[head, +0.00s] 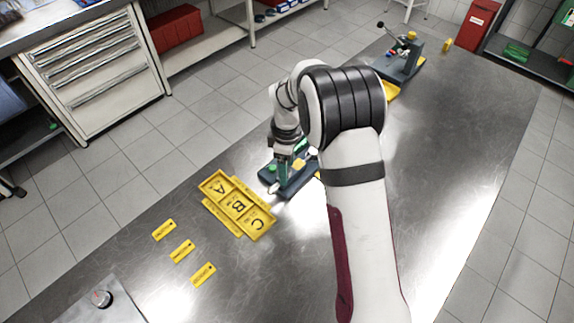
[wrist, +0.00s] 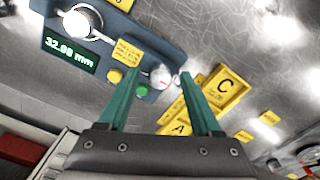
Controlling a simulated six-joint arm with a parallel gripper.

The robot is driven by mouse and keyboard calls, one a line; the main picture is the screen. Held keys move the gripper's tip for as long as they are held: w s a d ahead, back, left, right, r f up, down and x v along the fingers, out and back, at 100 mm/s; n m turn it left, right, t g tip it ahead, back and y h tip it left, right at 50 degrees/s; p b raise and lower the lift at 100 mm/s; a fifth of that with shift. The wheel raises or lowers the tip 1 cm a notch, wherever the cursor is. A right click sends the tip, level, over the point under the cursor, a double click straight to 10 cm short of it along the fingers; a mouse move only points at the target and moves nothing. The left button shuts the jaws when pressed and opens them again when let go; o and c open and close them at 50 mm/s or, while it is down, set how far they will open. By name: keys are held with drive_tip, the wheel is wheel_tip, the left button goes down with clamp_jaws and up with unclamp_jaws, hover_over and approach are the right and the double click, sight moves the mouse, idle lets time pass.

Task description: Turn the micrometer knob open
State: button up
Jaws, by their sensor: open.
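The micrometer station is a dark blue-grey block (head: 278,180) on the bench in the head view, partly hidden by my arm. In the wrist view, its body (wrist: 152,45) carries a green-lit display (wrist: 70,53) reading about 32.00 mm; the last digits are blurred. A small white round knob (wrist: 161,76) with a red mark sits at its right end. A larger white ring-shaped part (wrist: 80,24) is at upper left. My gripper (wrist: 157,82) is open and empty, its green fingers either side of the knob in the picture. I cannot tell whether they touch it.
A yellow button (wrist: 115,76) and a green button (wrist: 141,91) are close to the left finger. A yellow tray (head: 236,207) marked A, B, C lies beside the station, with yellow tags (head: 182,251) nearby. Another fixture (head: 403,58) stands farther along the bench.

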clamp_jaws()
drive_tip(key=shift+m, duration=0.3)
drive_tip(key=m, duration=0.5)
drive_tip(key=shift+m, duration=0.4)
drive_tip(key=m, duration=0.5)
drive_tip(key=shift+s, duration=0.1)
drive_tip(key=m, duration=0.6)
drive_tip(key=shift+a+m, duration=0.1)
drive_tip(key=shift+m, duration=0.2)
drive_tip(key=m, duration=0.6)
